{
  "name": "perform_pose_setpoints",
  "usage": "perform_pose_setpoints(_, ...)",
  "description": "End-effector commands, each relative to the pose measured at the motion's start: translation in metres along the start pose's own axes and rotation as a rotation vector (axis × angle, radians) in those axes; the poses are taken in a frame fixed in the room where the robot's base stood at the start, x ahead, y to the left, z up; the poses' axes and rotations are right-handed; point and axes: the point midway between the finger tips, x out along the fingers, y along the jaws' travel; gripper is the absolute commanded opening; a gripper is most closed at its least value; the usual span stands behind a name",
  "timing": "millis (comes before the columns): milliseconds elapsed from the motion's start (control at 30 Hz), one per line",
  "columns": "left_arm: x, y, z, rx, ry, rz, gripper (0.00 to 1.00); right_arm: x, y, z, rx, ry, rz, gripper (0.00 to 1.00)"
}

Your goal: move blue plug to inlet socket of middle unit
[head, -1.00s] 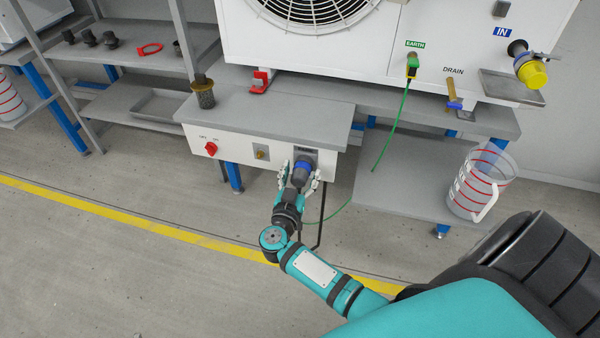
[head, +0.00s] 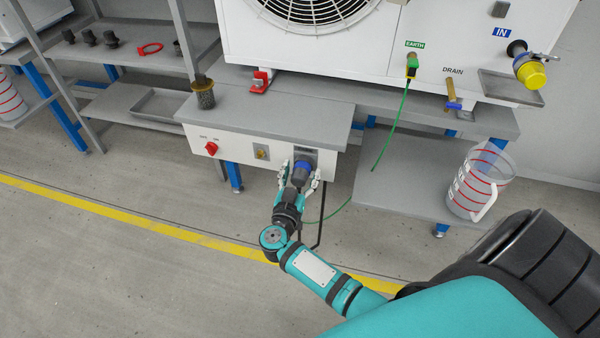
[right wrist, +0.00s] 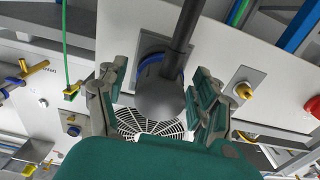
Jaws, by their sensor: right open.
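The blue plug (head: 302,173) sits in a grey socket (head: 305,155) on the front of the white panel under the bench. In the right wrist view the plug (right wrist: 160,97) shows as a dark grey body with a blue ring at the socket and a thick black cable. My right gripper (head: 299,178) is open, with one finger on each side of the plug. In the right wrist view the fingers of my right gripper (right wrist: 158,95) stand apart from the plug. My left gripper is not in view. I cannot tell which unit is the middle one.
A red knob (head: 211,148) is on the same panel. A green earth cable (head: 392,127) hangs from the white unit (head: 400,45) above. A clear jug (head: 478,182) stands on the lower shelf at right. The floor in front is clear.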

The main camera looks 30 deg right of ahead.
Motion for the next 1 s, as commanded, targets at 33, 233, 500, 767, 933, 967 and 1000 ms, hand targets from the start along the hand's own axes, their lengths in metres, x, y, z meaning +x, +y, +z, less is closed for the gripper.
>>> perform_pose_setpoints(33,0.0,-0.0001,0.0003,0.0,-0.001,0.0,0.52,-0.0001,-0.0001,0.0001,0.0,0.0,0.0,0.67)
perform_pose_setpoints(233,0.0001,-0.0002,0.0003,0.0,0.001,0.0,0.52,-0.0001,-0.0001,0.0002,0.0,0.0,0.0,0.54)
perform_pose_setpoints(500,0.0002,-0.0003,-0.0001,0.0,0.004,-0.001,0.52,-0.0002,-0.0002,0.0002,0.0,-0.001,-0.001,0.19)
perform_pose_setpoints(767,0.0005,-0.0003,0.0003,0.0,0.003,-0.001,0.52,0.0,-0.0005,-0.0005,0.001,0.001,-0.001,0.0)
perform_pose_setpoints(933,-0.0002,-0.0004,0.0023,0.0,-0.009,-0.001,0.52,-0.0014,-0.0005,-0.0007,0.001,0.0,-0.001,0.0)
perform_pose_setpoints(967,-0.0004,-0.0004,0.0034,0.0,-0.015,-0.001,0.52,-0.0018,-0.0006,-0.0007,0.001,0.0,-0.001,0.0)
perform_pose_setpoints(1000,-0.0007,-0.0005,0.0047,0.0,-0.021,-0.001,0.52,-0.0024,-0.0006,-0.0006,0.001,0.0,-0.001,0.0)
